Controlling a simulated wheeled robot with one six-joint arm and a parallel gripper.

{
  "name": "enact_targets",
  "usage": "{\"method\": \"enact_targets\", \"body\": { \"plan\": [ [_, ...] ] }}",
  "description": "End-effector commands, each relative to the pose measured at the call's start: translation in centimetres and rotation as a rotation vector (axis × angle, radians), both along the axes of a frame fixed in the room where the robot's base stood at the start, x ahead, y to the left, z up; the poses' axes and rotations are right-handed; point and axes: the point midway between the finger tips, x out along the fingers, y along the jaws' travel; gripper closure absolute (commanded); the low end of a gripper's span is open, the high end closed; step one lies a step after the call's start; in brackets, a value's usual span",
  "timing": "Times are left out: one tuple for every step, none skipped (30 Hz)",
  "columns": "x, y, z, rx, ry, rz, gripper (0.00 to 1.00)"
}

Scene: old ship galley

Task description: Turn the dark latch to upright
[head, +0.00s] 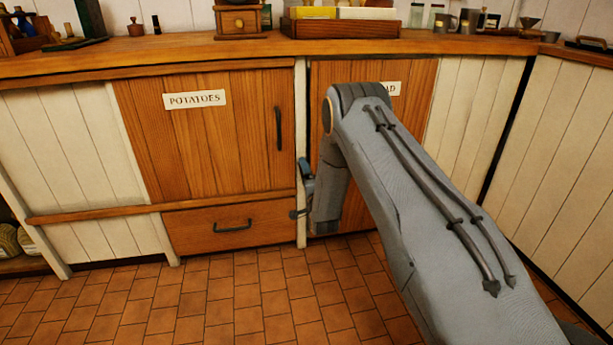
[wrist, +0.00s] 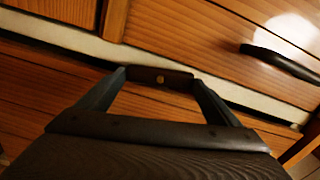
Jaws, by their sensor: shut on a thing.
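In the head view my gripper (head: 302,190) is at the pale post, low beside the door marked POTATOES (head: 205,135). There the latch cannot be made out behind my gripper and arm.
A drawer (head: 230,226) with a dark handle (head: 233,225) is left of my gripper. A second door (head: 405,120) is partly hidden by my arm. The wooden counter (head: 190,47) carries jars and boxes above. The tiled floor (head: 220,300) is clear at the left.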

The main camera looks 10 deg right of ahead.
Motion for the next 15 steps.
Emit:
{"method": "enact_targets", "body": {
  "plan": [
    [-0.10,-0.05,-0.03,0.029,0.002,0.000,0.36],
    [-0.09,-0.05,-0.04,0.048,0.002,0.000,0.36],
    [-0.09,-0.05,-0.04,0.071,0.002,0.000,0.36],
    [-0.09,-0.05,-0.05,0.086,0.002,0.000,0.36],
    [-0.09,-0.05,-0.06,0.101,0.002,0.000,0.36],
    [-0.08,-0.05,-0.07,0.118,0.002,0.000,0.36],
    [-0.08,-0.05,-0.07,0.131,0.002,0.000,0.36],
    [-0.07,-0.06,-0.09,0.142,0.002,0.000,0.36],
    [-0.07,-0.05,-0.10,0.155,0.002,0.000,0.36],
    [-0.07,-0.05,-0.11,0.164,0.002,0.000,0.36],
    [-0.06,-0.05,-0.11,0.171,0.002,0.000,0.36],
    [-0.06,-0.06,-0.13,0.179,0.002,-0.001,0.36],
    [-0.06,-0.06,-0.14,0.185,0.002,-0.001,0.36],
    [-0.06,-0.06,-0.14,0.190,0.002,-0.001,0.36],
    [-0.06,-0.06,-0.15,0.195,0.002,-0.001,0.36]
  ]
}}
